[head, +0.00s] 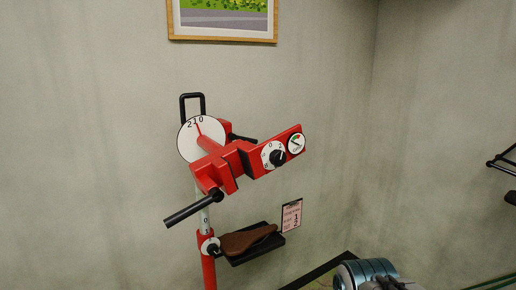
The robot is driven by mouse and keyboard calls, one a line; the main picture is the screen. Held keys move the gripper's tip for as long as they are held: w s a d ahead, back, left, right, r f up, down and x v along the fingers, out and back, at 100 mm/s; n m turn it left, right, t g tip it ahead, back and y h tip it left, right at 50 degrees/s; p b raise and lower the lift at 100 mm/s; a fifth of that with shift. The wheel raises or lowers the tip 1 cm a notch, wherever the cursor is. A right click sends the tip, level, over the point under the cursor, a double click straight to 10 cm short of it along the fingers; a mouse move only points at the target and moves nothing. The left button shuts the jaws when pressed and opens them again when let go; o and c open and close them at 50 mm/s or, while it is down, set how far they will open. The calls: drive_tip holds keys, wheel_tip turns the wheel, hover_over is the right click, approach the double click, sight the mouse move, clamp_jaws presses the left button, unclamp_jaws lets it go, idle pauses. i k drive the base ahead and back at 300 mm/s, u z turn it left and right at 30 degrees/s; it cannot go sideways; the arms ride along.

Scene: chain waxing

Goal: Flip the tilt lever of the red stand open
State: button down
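The red stand (208,262) stands upright near the wall, left of centre in the head view. Its red clamp head (222,172) points to the right. A white disc (187,141) with a red pointer and the digits 2, 1, 0 is at the head's back. A long black lever (188,211) sticks out to the lower left. A black loop handle (192,97) stands up behind the disc, and a short black bar (243,138) shows behind the head. I cannot tell which of these is the tilt lever. My gripper's fingers are not in view.
A black tray (268,246) on the stand holds a brown saddle (246,239). A pink card (291,216) is beside it. A black dial (277,157) and a small gauge (296,143) face forward on the head. A framed picture (222,39) hangs above. Part of my arm is bottom right.

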sight(232, 137)
drive_tip(key=u, duration=0.4)
drive_tip(key=i, duration=1.1)
drive_tip(key=u, duration=0.25)
